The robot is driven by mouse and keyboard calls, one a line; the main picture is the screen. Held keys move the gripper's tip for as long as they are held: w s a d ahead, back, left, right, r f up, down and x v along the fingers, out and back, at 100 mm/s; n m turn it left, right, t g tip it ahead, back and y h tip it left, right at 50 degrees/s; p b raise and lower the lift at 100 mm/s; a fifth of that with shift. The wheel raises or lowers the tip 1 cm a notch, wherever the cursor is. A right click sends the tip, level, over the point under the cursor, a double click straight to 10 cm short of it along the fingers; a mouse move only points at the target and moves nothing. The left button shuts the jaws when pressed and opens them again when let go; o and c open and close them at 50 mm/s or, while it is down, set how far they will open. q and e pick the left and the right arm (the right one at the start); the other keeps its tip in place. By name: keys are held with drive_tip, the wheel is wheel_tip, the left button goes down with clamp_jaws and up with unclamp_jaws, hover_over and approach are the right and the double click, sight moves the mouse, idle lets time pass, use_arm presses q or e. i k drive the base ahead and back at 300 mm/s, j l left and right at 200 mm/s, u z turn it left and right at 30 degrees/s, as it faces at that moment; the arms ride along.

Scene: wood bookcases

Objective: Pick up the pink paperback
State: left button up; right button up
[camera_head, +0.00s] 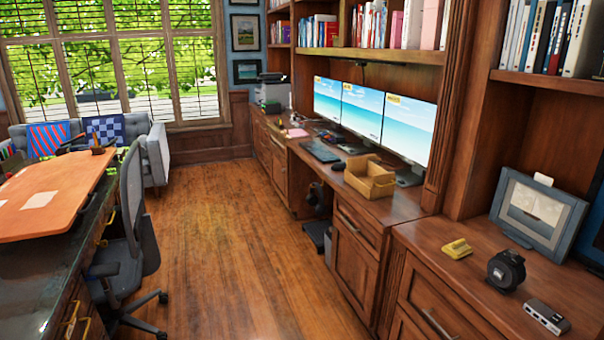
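A pink book spine (396,29) stands upright in the row of books on the shelf above the monitors. A small flat pink item (297,133) lies on the far part of the desk; it is too small to tell whether it is a book. I cannot tell which of these is the pink paperback. Neither of my grippers is in view.
A cardboard box (370,180) sits on the desk before several monitors (362,110). A yellow item (457,249), black round device (506,270), grey hub (547,316) and picture frame (531,210) occupy the right counter. An office chair (128,230) stands left; the wood floor (220,230) is clear.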

sight(398, 21)
drive_tip(key=i+j, duration=0.1)
drive_tip(key=i, duration=0.75)
drive_tip(key=i+j, duration=0.15)
drive_tip(key=i, duration=0.7)
